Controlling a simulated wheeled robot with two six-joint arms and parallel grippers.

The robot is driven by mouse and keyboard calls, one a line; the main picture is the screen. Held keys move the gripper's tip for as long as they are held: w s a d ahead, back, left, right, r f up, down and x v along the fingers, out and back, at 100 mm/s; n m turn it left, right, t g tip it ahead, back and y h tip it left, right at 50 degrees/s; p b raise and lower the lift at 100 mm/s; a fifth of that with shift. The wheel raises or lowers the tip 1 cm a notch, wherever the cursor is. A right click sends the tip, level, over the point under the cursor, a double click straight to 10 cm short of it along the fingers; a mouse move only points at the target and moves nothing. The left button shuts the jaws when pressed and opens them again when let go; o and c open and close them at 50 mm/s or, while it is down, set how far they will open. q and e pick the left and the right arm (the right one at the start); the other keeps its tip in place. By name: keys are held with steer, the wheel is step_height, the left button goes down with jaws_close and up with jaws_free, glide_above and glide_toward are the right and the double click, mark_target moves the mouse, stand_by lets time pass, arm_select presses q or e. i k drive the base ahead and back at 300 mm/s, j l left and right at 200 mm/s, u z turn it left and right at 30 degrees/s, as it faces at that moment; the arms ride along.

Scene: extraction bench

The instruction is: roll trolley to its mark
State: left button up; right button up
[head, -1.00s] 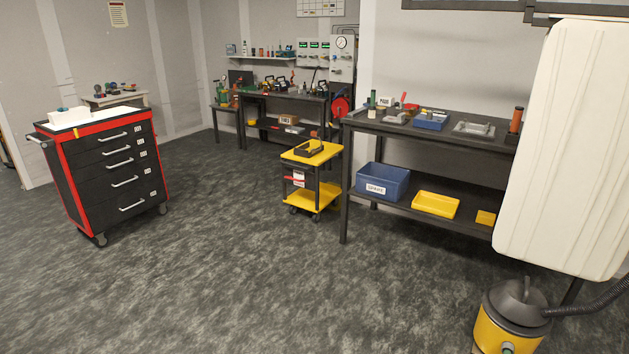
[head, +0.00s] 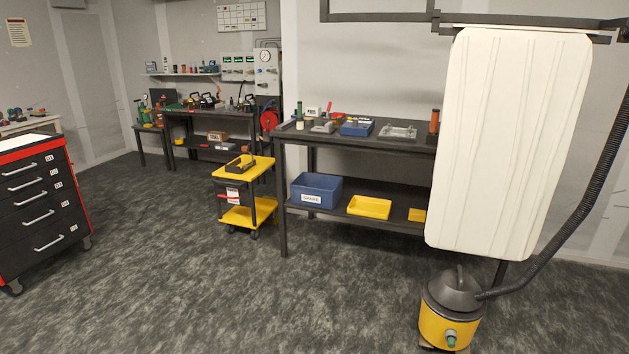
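A small yellow trolley (head: 258,165) with dark posts and castors stands in the middle distance, just left of the dark workbench. A dark open tray (head: 240,164) lies on its yellow top, and a dark box with white and red labels (head: 233,196) sits between its shelves. A red and black drawer cabinet on castors (head: 40,205) stands at the left edge, partly cut off. No floor mark can be made out on the carpet. Neither of my grippers shows in the head view.
A dark workbench (head: 283,205) with a blue bin (head: 315,190) and yellow trays stands right of the trolley. A white panel (head: 505,140) hangs at right, above a yellow vacuum (head: 448,325) with a black hose. The grey floor (head: 200,300) in front is clear.

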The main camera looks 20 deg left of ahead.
mark_target(249, 211)
steer(key=i+j+u, duration=0.6)
steer(key=i, duration=0.2)
steer(key=i+j+u, duration=0.2)
steer(key=i+u, duration=0.45)
steer(key=i, duration=0.25)
steer(key=i+z, duration=0.1)
steer(key=i, duration=0.45)
steer(key=i+j+z, duration=0.1)
steer(key=i, duration=0.45)
steer(key=i+j+z, duration=0.1)
steer(key=i+j, duration=0.15)
steer(key=i, duration=0.3)
steer(key=i+j+z, duration=0.15)
steer(key=i, duration=0.4)
